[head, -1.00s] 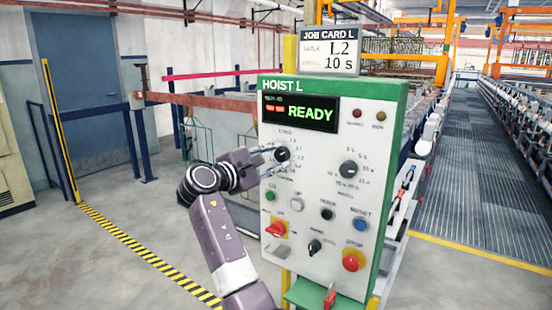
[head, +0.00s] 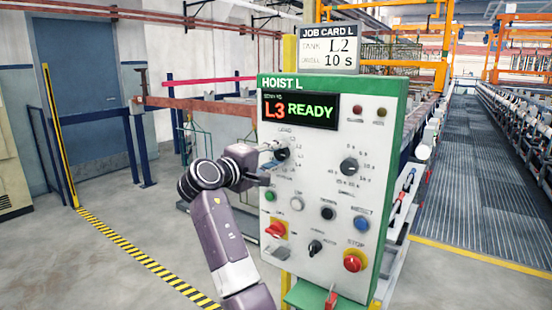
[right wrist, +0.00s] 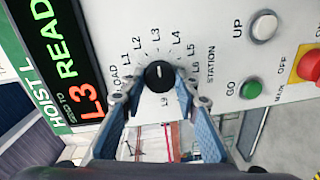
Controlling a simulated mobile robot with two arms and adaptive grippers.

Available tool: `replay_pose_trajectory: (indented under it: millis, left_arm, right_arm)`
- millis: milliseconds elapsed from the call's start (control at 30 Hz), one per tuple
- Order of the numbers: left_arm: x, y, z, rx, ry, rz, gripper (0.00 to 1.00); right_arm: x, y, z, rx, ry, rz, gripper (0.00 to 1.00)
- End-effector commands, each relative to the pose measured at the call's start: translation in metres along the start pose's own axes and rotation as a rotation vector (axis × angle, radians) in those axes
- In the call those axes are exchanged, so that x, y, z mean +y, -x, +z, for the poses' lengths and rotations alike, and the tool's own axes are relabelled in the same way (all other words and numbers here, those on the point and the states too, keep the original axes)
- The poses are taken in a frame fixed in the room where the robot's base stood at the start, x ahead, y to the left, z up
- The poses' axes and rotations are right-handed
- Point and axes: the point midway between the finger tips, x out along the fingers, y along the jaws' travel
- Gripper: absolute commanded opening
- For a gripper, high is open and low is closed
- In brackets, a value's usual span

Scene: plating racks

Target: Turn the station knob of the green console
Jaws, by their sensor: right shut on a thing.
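The green-edged console (head: 398,110) stands upright with a white panel headed HOIST L. Its black station knob (head: 281,155) is at the panel's upper left; in the right wrist view the knob (right wrist: 159,77) has its white mark towards L3. My right gripper (right wrist: 158,88) is shut on the knob, one blue-padded finger on each side. In the head view the right gripper (head: 271,167) partly covers the scale. The display (head: 299,110) reads L3 in red and READY in green. My left gripper is not in view.
The job card (head: 328,50) above reads tank L2, 10 s. A second black knob (head: 348,167) is to the right. Below are several buttons, a red switch (head: 276,230) and a red stop button (head: 353,261). Open floor lies left.

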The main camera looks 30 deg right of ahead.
Motion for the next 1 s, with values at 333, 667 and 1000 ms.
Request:
replay_pose_trajectory:
  millis: [333, 667, 1000]
  left_arm:
    - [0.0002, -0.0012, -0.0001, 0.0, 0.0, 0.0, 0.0]
    - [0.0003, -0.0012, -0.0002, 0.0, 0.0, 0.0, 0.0]
    - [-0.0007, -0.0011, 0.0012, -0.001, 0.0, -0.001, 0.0]
  right_arm:
    - [-0.0017, 0.0, 0.0003, 0.001, -0.023, -0.004, 0.04]
    - [-0.0016, 0.0, 0.0003, 0.0, -0.021, -0.004, 0.43]
    - [-0.0006, 0.0019, 0.0, 0.002, -0.022, -0.002, 0.46]
